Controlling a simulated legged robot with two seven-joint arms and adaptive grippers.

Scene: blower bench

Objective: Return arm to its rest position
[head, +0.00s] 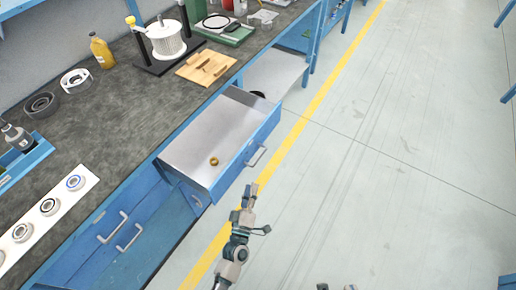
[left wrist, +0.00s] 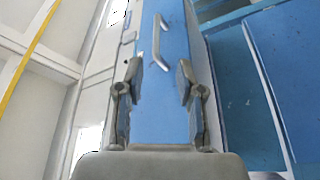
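My left gripper (head: 251,190) is over the floor, just in front of the open drawer (head: 225,130). In the left wrist view the fingers of the left gripper (left wrist: 158,78) stand apart with nothing between them. The blue drawer front (left wrist: 165,110) and its metal handle (left wrist: 160,42) lie beyond them, and the gripper does not hold the handle. A small brass-coloured ring (head: 214,161) lies in the drawer. Only small tips of what may be my right gripper show at the bottom edge of the head view; its state is unclear.
The workbench (head: 120,135) runs along the left, with a white spool (head: 166,40), a wooden board (head: 206,67) and a yellow bottle (head: 101,51) on top. Closed drawers with handles (head: 129,237) are below left. The floor (head: 400,150) at right is clear.

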